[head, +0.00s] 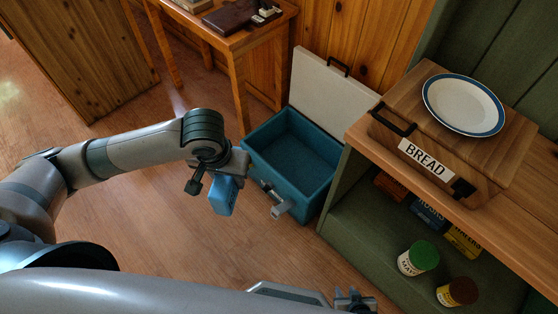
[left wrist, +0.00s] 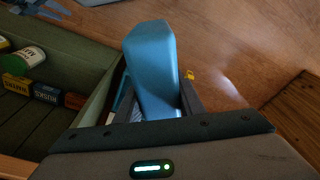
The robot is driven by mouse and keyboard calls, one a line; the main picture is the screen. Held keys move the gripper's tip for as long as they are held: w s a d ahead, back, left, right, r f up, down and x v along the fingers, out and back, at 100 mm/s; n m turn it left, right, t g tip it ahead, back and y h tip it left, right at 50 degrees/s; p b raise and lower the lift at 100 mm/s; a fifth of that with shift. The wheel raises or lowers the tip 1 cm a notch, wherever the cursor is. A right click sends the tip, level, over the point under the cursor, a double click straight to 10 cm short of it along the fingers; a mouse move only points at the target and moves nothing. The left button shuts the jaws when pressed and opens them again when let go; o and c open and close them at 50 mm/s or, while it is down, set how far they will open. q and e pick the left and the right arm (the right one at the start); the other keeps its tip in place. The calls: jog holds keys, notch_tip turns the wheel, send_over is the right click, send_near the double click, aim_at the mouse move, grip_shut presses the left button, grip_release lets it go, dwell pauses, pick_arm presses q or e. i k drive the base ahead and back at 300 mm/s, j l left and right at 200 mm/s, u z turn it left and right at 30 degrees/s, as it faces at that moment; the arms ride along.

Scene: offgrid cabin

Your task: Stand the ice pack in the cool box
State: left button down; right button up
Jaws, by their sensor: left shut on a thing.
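The blue ice pack (head: 222,197) hangs below my left gripper (head: 224,178), which is shut on it. In the left wrist view the ice pack (left wrist: 151,65) sticks out, slightly tilted, between the jaws. The teal cool box (head: 317,206) stands on the floor just right of the ice pack, its white lid (head: 335,85) open at the back. Its visible inside is empty. The ice pack is outside the box, near its front left side. My right gripper (head: 355,298) is at the bottom edge of the head view, looks open and empty, and is partly cut off.
A green shelf unit (head: 345,215) with a wooden top stands close right of the box. A small wooden table (head: 225,35) stands behind. The floor at left is clear.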

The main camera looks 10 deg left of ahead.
aim_at(281, 157)
jog(key=i+j, duration=0.1)
jog(key=j, duration=0.3)
jog(key=i+j, duration=0.1)
jog(key=j, duration=0.25)
jog(key=i+j, duration=0.1)
jog(key=j, duration=0.3)
jog(key=i+j, duration=0.1)
jog(key=j, duration=0.25)
jog(key=i+j, duration=0.1)
jog(key=j, duration=0.3)
jog(key=z, duration=1.25)
